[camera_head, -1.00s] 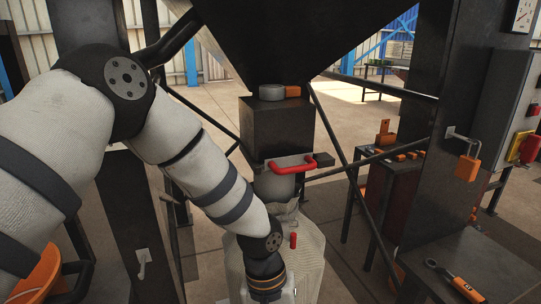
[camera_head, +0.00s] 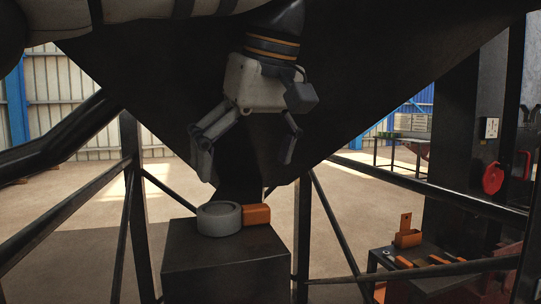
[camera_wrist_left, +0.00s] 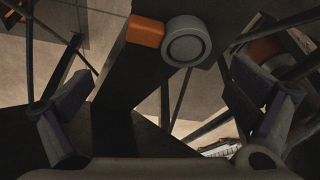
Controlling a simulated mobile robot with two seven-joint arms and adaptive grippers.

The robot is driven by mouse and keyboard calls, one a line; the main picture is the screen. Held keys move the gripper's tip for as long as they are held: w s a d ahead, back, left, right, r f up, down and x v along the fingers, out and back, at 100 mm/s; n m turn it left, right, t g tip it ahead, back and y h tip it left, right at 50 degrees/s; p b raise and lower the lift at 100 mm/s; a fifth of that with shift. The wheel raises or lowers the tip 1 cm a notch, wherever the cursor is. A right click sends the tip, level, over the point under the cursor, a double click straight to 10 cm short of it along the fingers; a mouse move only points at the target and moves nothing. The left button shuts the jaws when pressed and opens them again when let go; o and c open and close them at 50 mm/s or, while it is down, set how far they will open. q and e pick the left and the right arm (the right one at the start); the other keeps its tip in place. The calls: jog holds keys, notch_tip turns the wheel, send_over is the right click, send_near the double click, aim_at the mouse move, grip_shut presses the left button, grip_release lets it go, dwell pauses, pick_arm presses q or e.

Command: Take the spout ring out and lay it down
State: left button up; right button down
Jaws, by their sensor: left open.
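A round grey ring (camera_head: 219,218) with an orange block (camera_head: 256,214) at its right side sits on top of the dark box (camera_head: 225,265), under the hopper; it looks like the spout ring. Both also show in the left wrist view, the grey ring (camera_wrist_left: 186,41) and the orange block (camera_wrist_left: 146,31) near the top. My left gripper (camera_head: 247,160) is open and empty, fingers pointing down, above the ring and apart from it. In the left wrist view its two fingers (camera_wrist_left: 165,112) stand wide apart at left and right. My right gripper is not in view.
The dark hopper (camera_head: 120,75) slopes down close behind my left gripper. Dark frame bars (camera_head: 335,225) stand on both sides of the box. A bench (camera_head: 400,258) with orange tools is at the lower right. Open floor (camera_head: 60,215) shows behind the frame.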

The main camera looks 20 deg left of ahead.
aim_at(233, 208)
pick_arm(q)
jog(key=x, duration=0.3)
jog(key=s+b+x, duration=0.1)
jog(key=x, duration=0.2)
jog(key=shift+a+f, duration=0.2)
jog(key=shift+f, duration=0.15)
jog(key=shift+a+f, duration=0.1)
jog(key=shift+f, duration=0.15)
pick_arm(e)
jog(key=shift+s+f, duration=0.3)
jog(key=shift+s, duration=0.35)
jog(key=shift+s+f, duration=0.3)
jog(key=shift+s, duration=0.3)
pick_arm(q)
jog(key=c, duration=1.1)
jog(key=shift+r+p, duration=0.6)
jog(key=shift+r, duration=0.25)
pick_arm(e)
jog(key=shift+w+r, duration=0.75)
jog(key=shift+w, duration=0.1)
